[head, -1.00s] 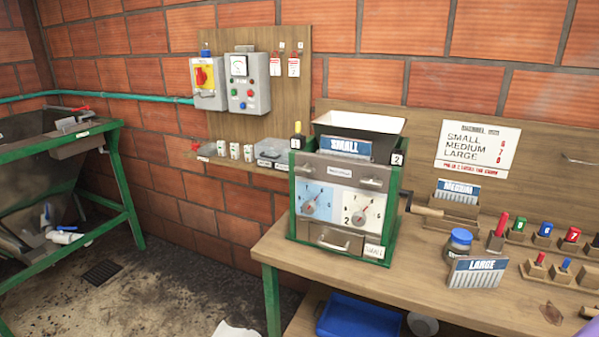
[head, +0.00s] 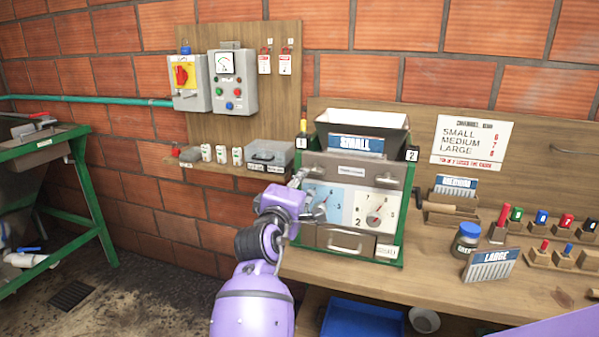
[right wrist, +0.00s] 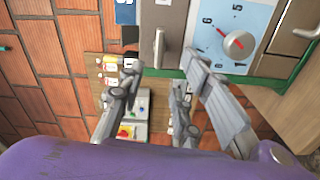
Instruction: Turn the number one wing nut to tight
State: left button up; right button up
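The pulper (head: 392,233) stands on the bench, with a "1" plate at its upper left and a "2" plate at its upper right. A grey wing-shaped bar, which looks like the number one wing nut (right wrist: 160,48), is upright on the front panel in the right wrist view. In the head view my right gripper covers that corner of the panel. My right gripper (head: 308,193) is in front of the left part of the machine; in the right wrist view its fingers (right wrist: 160,95) are spread and empty, apart from the bar. My left gripper is not in view.
A blue-faced dial (right wrist: 238,44) with a red pointer sits close beside the bar. A drawer with a handle (head: 344,245) is below. A switch box (head: 232,82) hangs on the wall board to the left. A jar (head: 466,240) and a LARGE card (head: 491,265) stand to the right.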

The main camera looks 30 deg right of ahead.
aim_at(311, 172)
jog(key=shift+n, duration=0.7)
jog(key=x, duration=0.7)
jog(key=shift+d+r+p, duration=0.2)
jog(key=shift+d+p, duration=0.1)
jog(key=shift+d, duration=0.25)
jog(key=shift+c, duration=0.5)
grip_shut()
